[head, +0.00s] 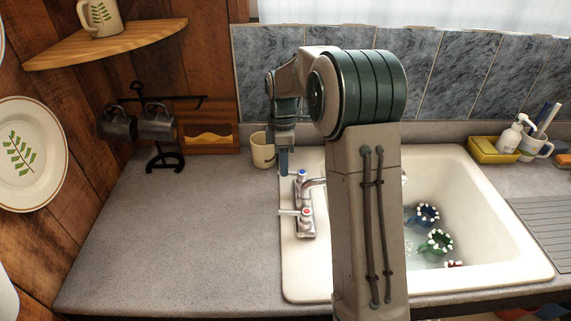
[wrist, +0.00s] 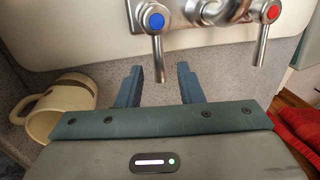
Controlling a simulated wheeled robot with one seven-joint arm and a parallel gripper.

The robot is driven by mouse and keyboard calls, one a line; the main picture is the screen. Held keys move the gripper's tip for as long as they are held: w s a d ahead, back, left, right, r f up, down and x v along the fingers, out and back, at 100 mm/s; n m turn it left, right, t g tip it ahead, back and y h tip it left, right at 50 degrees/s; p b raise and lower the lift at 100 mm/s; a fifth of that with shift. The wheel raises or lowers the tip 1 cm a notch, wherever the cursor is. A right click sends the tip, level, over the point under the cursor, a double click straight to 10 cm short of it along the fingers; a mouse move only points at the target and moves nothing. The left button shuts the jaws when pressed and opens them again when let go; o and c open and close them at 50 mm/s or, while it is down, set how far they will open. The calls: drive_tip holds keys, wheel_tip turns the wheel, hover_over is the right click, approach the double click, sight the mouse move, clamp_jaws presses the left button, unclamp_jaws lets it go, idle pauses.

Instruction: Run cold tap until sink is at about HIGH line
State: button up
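The cream sink (head: 480,220) shows to the right of my arm. Water seems to lie in its bottom around several blue, green and red items with white dots (head: 427,214); I see no HIGH line. The tap (head: 303,205) stands on the sink's left rim, its spout mostly hidden by my arm. The cold handle with a blue cap (wrist: 155,20) and the hot handle with a red cap (wrist: 268,15) show in the wrist view.
A cream mug (wrist: 62,108) stands close to my gripper on the left. A rack with dark mugs (head: 157,125) stands farther left. A yellow caddy (head: 492,150) and a soap bottle (head: 512,135) stand behind the sink at right. The left counter (head: 190,230) is clear.

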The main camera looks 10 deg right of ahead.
drive_tip(key=shift+s+f, duration=0.15)
drive_tip(key=shift+f, duration=0.55)
clamp_jaws()
drive_tip(key=shift+w+d+m+y, duration=0.2)
drive_tip(key=shift+w+m, duration=0.1)
drive_tip(key=shift+m, duration=0.55)
drive_tip(key=shift+w+d+m+y, duration=0.15)
drive_tip(key=shift+w+m, duration=0.2)
drive_tip(key=shift+m, duration=0.55)
drive_tip(key=shift+w+d+m+y, duration=0.1)
drive_tip(key=shift+w+d+m, duration=0.15)
drive_tip(key=shift+m, duration=0.6)
unclamp_jaws()
drive_tip(key=b+v, duration=0.1)
drive_tip(key=v, duration=1.3)
drive_tip(key=shift+s, duration=0.2)
